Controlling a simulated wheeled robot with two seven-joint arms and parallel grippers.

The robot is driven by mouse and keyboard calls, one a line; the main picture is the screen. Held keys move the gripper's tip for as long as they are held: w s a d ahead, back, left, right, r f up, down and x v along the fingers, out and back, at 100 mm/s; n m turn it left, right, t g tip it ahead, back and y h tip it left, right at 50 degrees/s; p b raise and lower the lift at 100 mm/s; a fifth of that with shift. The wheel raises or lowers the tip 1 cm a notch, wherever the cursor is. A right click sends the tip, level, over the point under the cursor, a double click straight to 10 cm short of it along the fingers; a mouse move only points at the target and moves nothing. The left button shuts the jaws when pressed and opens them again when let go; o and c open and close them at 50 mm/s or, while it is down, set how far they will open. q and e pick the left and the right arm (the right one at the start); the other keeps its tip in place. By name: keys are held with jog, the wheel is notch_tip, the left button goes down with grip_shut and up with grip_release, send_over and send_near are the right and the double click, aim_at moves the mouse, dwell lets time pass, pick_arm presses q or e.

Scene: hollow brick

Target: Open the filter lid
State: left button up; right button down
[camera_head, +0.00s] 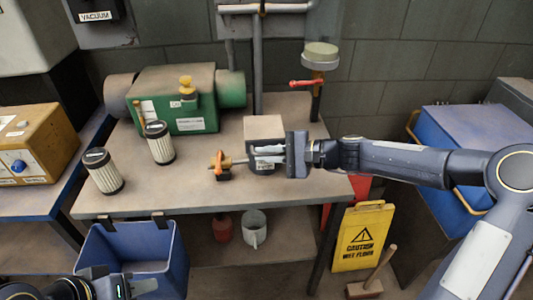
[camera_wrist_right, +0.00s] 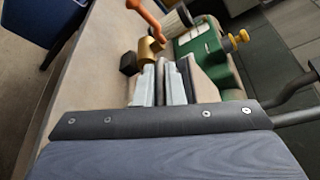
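A box with a tan top and dark, labelled front (camera_head: 264,128) stands on the workbench; I cannot tell whether its top is the filter lid. My right gripper (camera_head: 256,155) reaches in from the right, its fingers pointing left across the box's front. In the right wrist view the fingers (camera_wrist_right: 162,85) lie close together beside the box (camera_wrist_right: 207,82); whether they grip anything is unclear. A brass valve with an orange handle (camera_head: 217,163) is just beyond the fingertips. My left gripper (camera_head: 143,286) is low at the bottom left, partly cut off, its opening unclear.
Two pleated filters (camera_head: 159,144) (camera_head: 104,174) stand at the bench's left. A green housing with a yellow knob (camera_head: 178,95) is behind them. A blue bin (camera_head: 130,250) hangs at the front edge. A red-handled post (camera_head: 318,75) rises at the back right. The bench's front middle is clear.

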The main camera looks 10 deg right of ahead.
aim_at(265, 136)
jog(key=shift+w+r+m+g+h+p, duration=0.15)
jog(key=shift+w+r+m+g+p, duration=0.4)
jog(key=shift+r+p, duration=1.5)
jog(key=shift+w+r+m+g+h+p, duration=0.25)
jog(key=shift+w+r+m+p, duration=0.55)
jog(key=shift+p, duration=2.55)
jog(key=shift+w+r+m+g+h+p, duration=0.1)
jog(key=shift+w+r+m+g+p, duration=0.45)
jog(key=shift+r+p, duration=1.45)
jog(key=shift+w+f+p, duration=0.25)
jog(key=shift+f+p, duration=0.45)
jog(key=shift+f, duration=0.05)
jog(key=c, duration=1.8)
grip_release()
